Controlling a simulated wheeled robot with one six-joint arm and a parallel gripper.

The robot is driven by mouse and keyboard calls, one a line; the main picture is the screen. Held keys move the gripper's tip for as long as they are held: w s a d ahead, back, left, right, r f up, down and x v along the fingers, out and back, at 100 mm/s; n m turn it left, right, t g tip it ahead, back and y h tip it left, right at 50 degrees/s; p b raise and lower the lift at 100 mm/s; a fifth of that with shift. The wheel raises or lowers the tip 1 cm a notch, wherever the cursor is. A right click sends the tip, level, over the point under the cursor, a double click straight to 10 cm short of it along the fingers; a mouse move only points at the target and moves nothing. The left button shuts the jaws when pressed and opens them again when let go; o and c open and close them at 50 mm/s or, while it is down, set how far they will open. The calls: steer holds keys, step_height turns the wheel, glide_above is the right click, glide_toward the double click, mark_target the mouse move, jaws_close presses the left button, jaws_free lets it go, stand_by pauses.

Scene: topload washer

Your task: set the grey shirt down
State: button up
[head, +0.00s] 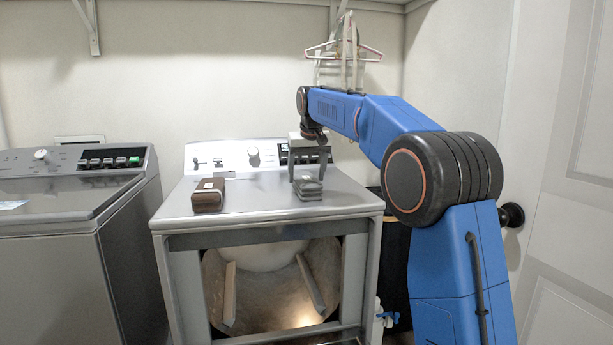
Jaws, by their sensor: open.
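The grey shirt (308,190) is a small folded grey stack. It lies on the top of the right-hand machine (260,196), right of the middle. My gripper (309,175) points down just above and around the shirt, with its fingers apart. The shirt seems to rest on the machine top. Whether the fingertips touch it is too small to tell.
A brown box (208,195) sits on the same top to the left, with bare surface between. The machine's front opening shows a drum (265,290). A second grey machine (60,230) stands left. Hangers (343,52) hang behind my arm. A door (570,200) is at right.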

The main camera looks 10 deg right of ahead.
steer(key=v, duration=1.1)
steer(key=shift+s+r, duration=0.2)
steer(key=shift+r, duration=0.15)
steer(key=s+d+f, duration=0.2)
steer(key=s+f, duration=0.2)
steer(key=s, duration=0.5)
steer(key=s+d+f, duration=0.1)
steer(key=s+f, duration=0.2)
steer(key=s, duration=0.7)
steer(key=s+d+f, duration=0.2)
steer(key=s+f, duration=0.2)
steer(key=s, duration=0.5)
steer(key=s+d+f, duration=0.2)
steer(key=s+f, duration=2.1)
steer(key=shift+s+f, duration=0.25)
steer(key=shift+f, duration=0.1)
